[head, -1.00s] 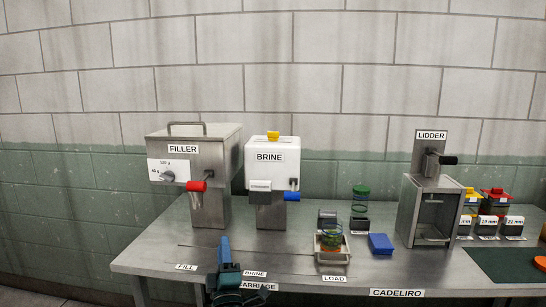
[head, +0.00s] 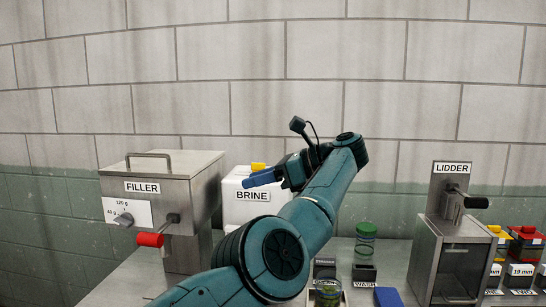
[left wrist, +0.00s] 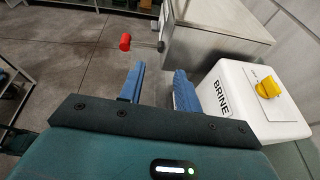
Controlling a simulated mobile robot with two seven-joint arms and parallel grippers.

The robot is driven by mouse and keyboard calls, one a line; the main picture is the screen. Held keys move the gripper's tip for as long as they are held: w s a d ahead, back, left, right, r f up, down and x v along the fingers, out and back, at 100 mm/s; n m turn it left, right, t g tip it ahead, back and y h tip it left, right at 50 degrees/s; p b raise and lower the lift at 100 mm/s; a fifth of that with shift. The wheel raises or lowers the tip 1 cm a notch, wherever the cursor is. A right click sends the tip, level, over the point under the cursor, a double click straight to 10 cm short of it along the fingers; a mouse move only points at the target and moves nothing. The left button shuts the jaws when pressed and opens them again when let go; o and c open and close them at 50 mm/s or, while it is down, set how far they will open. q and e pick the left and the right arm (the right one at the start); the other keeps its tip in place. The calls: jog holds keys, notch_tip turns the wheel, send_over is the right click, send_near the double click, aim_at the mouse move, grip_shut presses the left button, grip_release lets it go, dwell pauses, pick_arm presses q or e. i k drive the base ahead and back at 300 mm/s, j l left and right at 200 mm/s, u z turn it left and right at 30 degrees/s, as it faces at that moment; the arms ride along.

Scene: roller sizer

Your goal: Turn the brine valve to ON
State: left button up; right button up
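The brine dispenser (head: 240,209) is a white box labelled BRINE. On its top is a yellow knob (head: 258,166), partly hidden behind my left gripper in the head view. The left wrist view shows the yellow knob (left wrist: 268,89) whole, on a pale plate whose marks are too small to read. My left gripper (head: 262,178) is raised at the height of the box top. In the left wrist view its blue fingers (left wrist: 159,82) are apart with nothing between them, to the left of the white box and the knob. My right gripper is not in view.
The steel filler (head: 170,205) with a red-ended lever (head: 150,240) stands left of the brine box. The lidder (head: 450,240) stands at the right. A green-lidded jar (head: 366,231) is between them.

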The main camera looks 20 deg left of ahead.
aim_at(255, 166)
jog(key=i, duration=0.85)
